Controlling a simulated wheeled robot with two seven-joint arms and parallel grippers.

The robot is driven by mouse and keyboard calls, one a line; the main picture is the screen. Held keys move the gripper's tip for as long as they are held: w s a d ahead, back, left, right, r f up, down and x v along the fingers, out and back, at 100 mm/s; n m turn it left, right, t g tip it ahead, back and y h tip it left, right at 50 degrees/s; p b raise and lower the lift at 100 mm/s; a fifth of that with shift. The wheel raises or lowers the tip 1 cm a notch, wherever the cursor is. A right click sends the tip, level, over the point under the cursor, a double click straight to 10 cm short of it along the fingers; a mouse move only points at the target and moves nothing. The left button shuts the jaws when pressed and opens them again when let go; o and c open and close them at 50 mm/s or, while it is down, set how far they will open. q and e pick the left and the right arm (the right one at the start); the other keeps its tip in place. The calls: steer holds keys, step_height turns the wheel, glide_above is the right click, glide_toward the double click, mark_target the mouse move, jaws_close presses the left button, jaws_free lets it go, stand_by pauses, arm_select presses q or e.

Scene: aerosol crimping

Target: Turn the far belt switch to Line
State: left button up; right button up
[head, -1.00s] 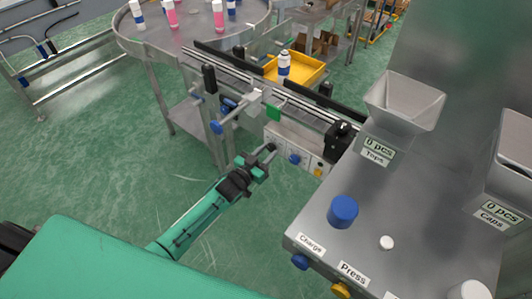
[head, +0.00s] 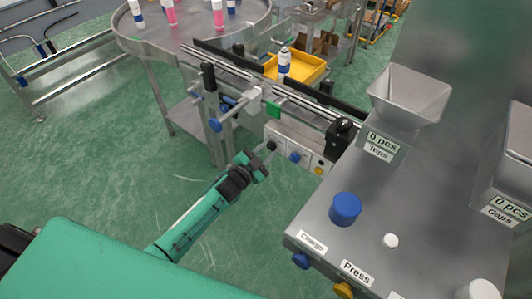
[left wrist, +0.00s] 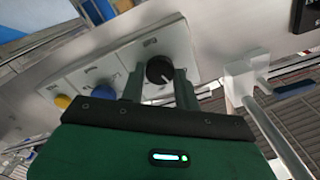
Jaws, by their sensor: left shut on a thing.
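The belt switch is a black round knob (left wrist: 159,70) with a pale pointer mark, on a light panel (left wrist: 115,62). In the head view the knob (head: 271,146) is at the left end of the control box (head: 283,143) under the conveyor. My left gripper (left wrist: 159,84) has one finger on each side of the knob and is shut on it. In the head view this gripper (head: 263,158) reaches the box from the lower left. The lettering by the knob is too small to read. My right gripper is not in view.
A blue button (head: 295,157) and a yellow button (head: 318,170) sit beside the knob. The conveyor rail (head: 232,83) and a blue-knobbed clamp (head: 216,125) are close above. A steel station with a blue cap (head: 345,208) stands at right. Green floor is open at left.

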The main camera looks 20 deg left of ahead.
arm_select(q)
steer(key=m, duration=0.2)
steer(key=shift+m+b, duration=0.3)
steer(key=shift+b, duration=0.05)
steer(key=shift+m, duration=0.3)
steer(key=o, duration=1)
